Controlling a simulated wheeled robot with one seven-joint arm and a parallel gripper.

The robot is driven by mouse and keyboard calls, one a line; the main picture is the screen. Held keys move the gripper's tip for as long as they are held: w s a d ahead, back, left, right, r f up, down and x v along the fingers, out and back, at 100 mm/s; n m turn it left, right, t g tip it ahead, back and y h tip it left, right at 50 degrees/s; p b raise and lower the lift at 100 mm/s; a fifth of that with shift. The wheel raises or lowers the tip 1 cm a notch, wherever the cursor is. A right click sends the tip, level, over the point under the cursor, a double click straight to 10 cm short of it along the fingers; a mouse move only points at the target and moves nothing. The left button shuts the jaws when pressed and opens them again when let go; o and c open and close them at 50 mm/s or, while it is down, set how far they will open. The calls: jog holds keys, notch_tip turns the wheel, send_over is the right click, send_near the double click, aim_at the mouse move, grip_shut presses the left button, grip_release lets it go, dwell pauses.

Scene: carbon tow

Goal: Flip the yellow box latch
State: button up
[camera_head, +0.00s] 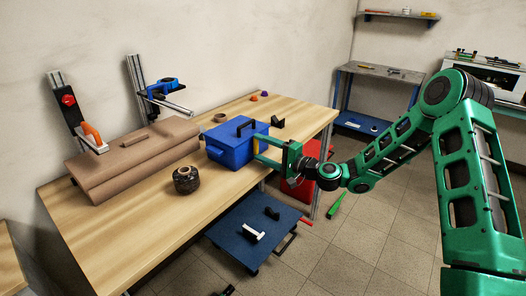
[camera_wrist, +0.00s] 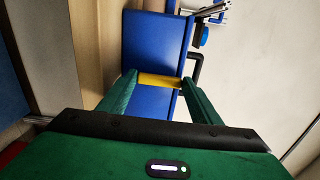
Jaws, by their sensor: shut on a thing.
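The blue box (camera_head: 230,146) stands on the wooden workbench, lid closed, with a black handle (camera_head: 246,126) on top. Its yellow latch (camera_head: 256,146) is on the side facing my gripper. The latch also shows in the wrist view as a yellow bar (camera_wrist: 160,81) across the blue box (camera_wrist: 152,45). My gripper (camera_head: 262,150) reaches to the box from the right. In the wrist view its two green fingers (camera_wrist: 158,88) are on either side of the yellow latch, shut on it. The latch's exact tilt cannot be told.
A blue lower platform (camera_head: 250,225) and red box (camera_head: 298,188) stand below.

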jog(key=shift+d+f, duration=0.1)
jog(key=shift+f, duration=0.05)
jog(key=o, duration=1.1)
jog(key=shift+c, duration=0.2)
jog(key=v, duration=1)
jog(key=shift+s+d, duration=0.2)
jog(key=shift+d, duration=0.1)
